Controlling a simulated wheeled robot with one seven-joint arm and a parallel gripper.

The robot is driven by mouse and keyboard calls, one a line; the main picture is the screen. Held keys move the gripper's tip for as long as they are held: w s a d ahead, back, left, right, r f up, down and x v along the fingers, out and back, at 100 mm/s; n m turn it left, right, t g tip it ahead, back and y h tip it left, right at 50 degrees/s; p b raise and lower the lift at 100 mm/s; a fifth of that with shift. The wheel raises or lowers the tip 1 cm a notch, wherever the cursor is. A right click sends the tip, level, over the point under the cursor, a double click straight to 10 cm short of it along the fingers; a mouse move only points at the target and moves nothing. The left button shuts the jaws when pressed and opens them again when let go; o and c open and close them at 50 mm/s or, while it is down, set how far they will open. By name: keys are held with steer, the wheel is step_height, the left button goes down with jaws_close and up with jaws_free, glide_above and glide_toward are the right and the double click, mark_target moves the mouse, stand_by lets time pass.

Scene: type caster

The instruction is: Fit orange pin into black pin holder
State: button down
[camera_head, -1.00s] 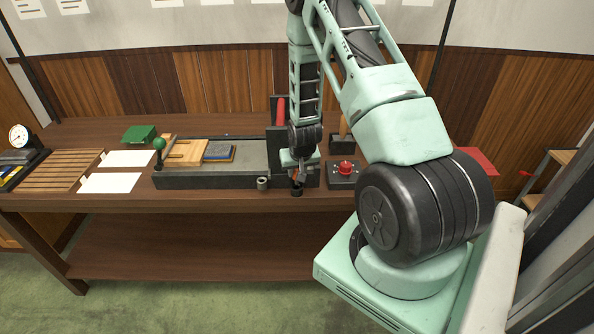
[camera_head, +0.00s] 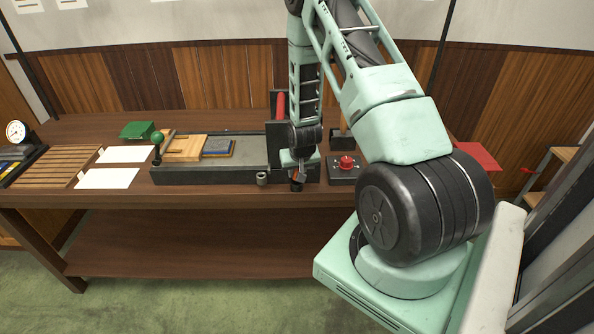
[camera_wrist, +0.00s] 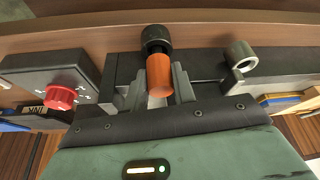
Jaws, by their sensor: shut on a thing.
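The orange pin (camera_wrist: 159,72) is between the two grey fingers of my gripper (camera_wrist: 159,88) in the wrist view. My gripper is shut on it. The black pin holder (camera_wrist: 155,38) is a small dark round piece at the pin's far end, near the table's front edge. The pin's end overlaps the holder's opening in the picture; I cannot tell how deep it sits, if at all. In the head view my gripper (camera_head: 300,175) is low over the front edge, with the small dark holder (camera_head: 296,187) just below it.
A grey metal ring (camera_wrist: 241,55) stands beside the holder. A long dark fixture (camera_head: 210,174) lies to the left. White sheets (camera_head: 108,178) lie farther left.

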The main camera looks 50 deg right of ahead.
steer(key=shift+f+b, duration=0.5)
steer(key=shift+f, duration=0.2)
steer(key=c, duration=1.1)
jaws_free()
steer(key=shift+r, duration=0.15)
steer(key=b+v, duration=0.2)
steer(key=v, duration=1.5)
steer(key=shift+s+r+b, duration=0.1)
steer(key=shift+b, duration=0.3)
